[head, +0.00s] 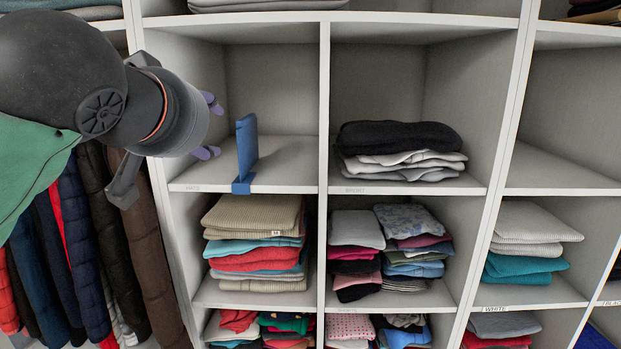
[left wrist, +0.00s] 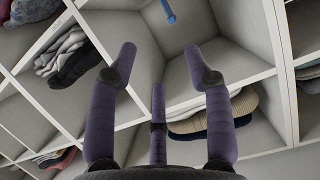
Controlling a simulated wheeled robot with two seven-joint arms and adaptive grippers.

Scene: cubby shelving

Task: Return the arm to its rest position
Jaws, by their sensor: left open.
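My left gripper (head: 212,128) is at the upper left of the head view, in front of the opening of a cubby. Its purple fingers are spread, with nothing between them; they also show in the left wrist view (left wrist: 161,58). My left arm comes in from the upper left and hides part of the shelving. A blue upright divider (head: 247,148) stands at the front of that cubby's floor, just right of the fingertips and apart from them. A blue piece (left wrist: 169,12) shows at the top of the left wrist view, beyond the fingers. My right gripper is not in view.
White cubby shelving (head: 325,110) fills the view. Dark folded clothes (head: 398,136) lie in the cubby to the right. Folded stacks (head: 255,245) fill the cubby below.

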